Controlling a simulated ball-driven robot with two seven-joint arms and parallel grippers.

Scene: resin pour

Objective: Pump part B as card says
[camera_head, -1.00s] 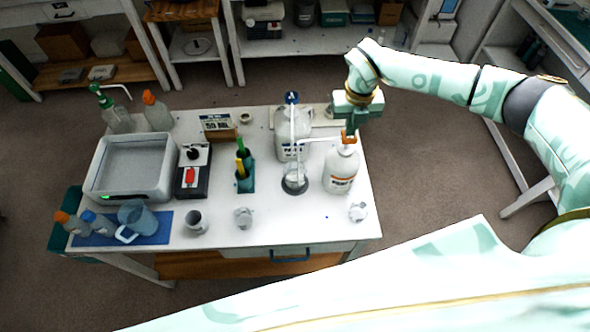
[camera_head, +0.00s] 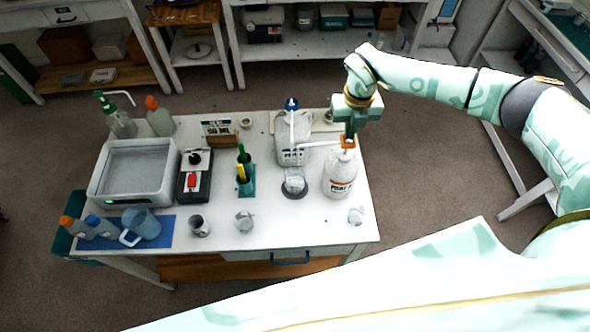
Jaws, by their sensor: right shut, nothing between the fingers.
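The part B bottle (camera_head: 340,177) is white with an orange band on its label and stands at the right of the table. Its orange pump head (camera_head: 347,142) has a thin spout pointing left. My right gripper (camera_head: 348,136) is shut and empty, directly over the pump head and seemingly touching it. A clear cup (camera_head: 294,183) stands on a dark round disc below the spouts; its fill is too small to tell. The part A bottle (camera_head: 291,152) with a blue pump head stands behind it. The card (camera_head: 217,128) stands at the back; its text is unreadable. My left gripper is out of view.
A grey-white tub (camera_head: 107,192), a black device with a red part (camera_head: 194,176) and a teal holder with sticks (camera_head: 246,187) stand left. A jug (camera_head: 143,224) and bottles stand on a blue mat (camera_head: 165,240). Small cups (camera_head: 244,222) are at the front.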

